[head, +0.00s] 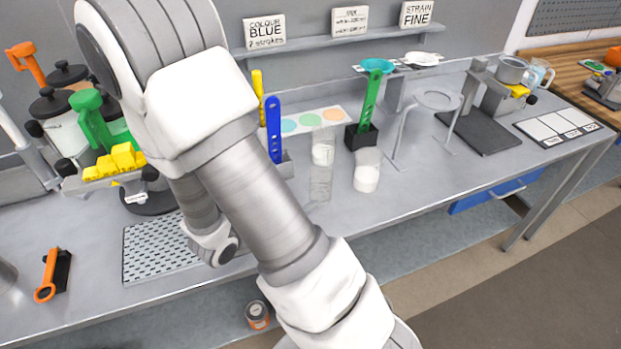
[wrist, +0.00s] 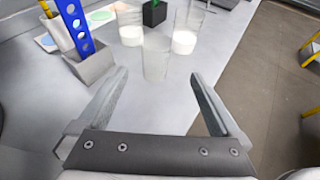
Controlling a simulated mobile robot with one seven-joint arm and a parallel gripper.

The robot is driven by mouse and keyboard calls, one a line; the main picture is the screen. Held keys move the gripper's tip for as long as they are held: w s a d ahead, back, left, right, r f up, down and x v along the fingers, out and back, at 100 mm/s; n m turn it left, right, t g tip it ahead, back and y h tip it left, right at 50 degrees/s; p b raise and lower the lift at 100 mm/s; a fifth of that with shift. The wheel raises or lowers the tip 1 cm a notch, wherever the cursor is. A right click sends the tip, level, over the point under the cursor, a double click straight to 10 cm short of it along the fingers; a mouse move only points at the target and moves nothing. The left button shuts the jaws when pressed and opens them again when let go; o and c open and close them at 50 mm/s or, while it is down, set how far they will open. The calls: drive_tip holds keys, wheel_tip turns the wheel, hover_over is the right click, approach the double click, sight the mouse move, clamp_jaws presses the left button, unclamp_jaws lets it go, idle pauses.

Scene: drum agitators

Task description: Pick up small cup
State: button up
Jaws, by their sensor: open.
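Three clear cups stand close together on the grey bench. An empty clear cup (head: 320,184) is nearest the front edge and also shows in the wrist view (wrist: 156,58). A second cup (head: 323,147) holding white material stands behind it, and a third cup (head: 366,172), also with white material, stands to its right. I cannot tell for certain which one is the small cup. My gripper (wrist: 158,75) is open and empty in the wrist view, with the empty cup ahead of and between its fingertips, apart from them. In the head view my arm hides the gripper.
A grey holder (wrist: 93,66) with a blue tool (wrist: 72,25) stands left of the cups. A black holder (head: 361,136) with a green tool (head: 371,98) is behind them. A metal stand (head: 401,131) is to the right. Bench in front of the empty cup is clear.

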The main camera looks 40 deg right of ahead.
approach(326, 175)
drive_tip(key=shift+n, duration=0.3)
drive_tip(key=p+x, duration=0.1)
drive_tip(key=x, duration=0.3)
drive_tip(key=shift+d+f, duration=0.35)
drive_tip(key=x, duration=0.2)
drive_tip(key=p+x, duration=0.1)
drive_tip(key=x, duration=0.1)
drive_tip(key=shift+w+d+r, duration=0.1)
drive_tip(key=shift+d+r, duration=0.05)
drive_tip(key=shift+r, duration=0.05)
drive_tip(key=shift+w+d+f, duration=0.2)
drive_tip(key=shift+d+f, duration=0.05)
drive_tip(key=shift+d, duration=0.1)
drive_tip(key=shift+t, duration=0.3)
drive_tip(key=c, duration=1.2)
drive_tip(key=shift+c, duration=0.2)
drive_tip(key=shift+r, duration=0.1)
